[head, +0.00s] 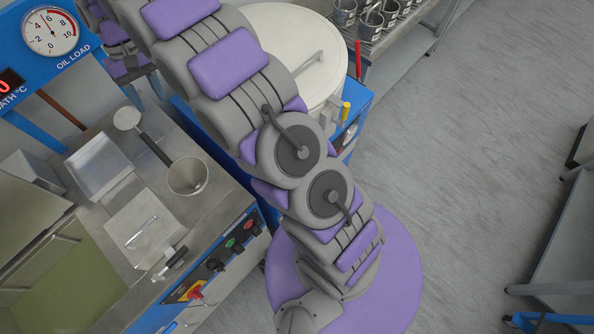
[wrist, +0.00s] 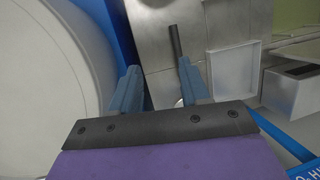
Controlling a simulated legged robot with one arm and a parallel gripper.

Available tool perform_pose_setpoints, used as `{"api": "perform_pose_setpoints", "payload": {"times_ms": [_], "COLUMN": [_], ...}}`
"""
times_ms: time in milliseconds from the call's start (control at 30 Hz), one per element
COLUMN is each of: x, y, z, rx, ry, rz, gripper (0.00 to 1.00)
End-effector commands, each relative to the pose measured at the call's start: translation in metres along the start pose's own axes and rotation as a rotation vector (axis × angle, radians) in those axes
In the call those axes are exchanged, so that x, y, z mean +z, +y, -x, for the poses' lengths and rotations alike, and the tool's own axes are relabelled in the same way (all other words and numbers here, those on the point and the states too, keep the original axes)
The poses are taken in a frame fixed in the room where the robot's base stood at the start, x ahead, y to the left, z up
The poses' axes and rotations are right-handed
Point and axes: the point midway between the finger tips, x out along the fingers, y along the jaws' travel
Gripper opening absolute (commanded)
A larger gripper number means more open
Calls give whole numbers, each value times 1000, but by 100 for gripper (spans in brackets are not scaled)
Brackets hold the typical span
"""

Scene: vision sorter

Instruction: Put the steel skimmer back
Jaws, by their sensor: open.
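I cannot tell whether the handle touches the cup. In the wrist view the dark handle (wrist: 175,42) points away from me, and its lower part runs behind the right finger. A bit of a pale round edge shows low between the fingers. My gripper (wrist: 158,68) is open, with nothing seen held between its fingers. In the head view my arm reaches to the upper left, and the fingers are not clear there.
A square steel tray (head: 98,167) lies left of the cup, and it shows in the wrist view (wrist: 235,76). A large round white lid (head: 300,50) stands beside the bench, close to my left finger in the wrist view (wrist: 45,90). A gauge (head: 50,32) is mounted at upper left.

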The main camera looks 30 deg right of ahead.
Motion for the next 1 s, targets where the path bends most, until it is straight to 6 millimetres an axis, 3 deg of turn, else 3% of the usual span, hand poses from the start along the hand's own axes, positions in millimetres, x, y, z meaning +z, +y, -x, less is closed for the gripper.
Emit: {"api": "perform_pose_setpoints", "payload": {"times_ms": [200, 467, 1000], "x": [49, 112, 245], "y": [18, 39, 65], "z": [22, 37, 28], "rx": [10, 23, 69], "ry": [19, 40, 81], "rz": [-34, -71, -148], "gripper": [46, 46, 46]}}
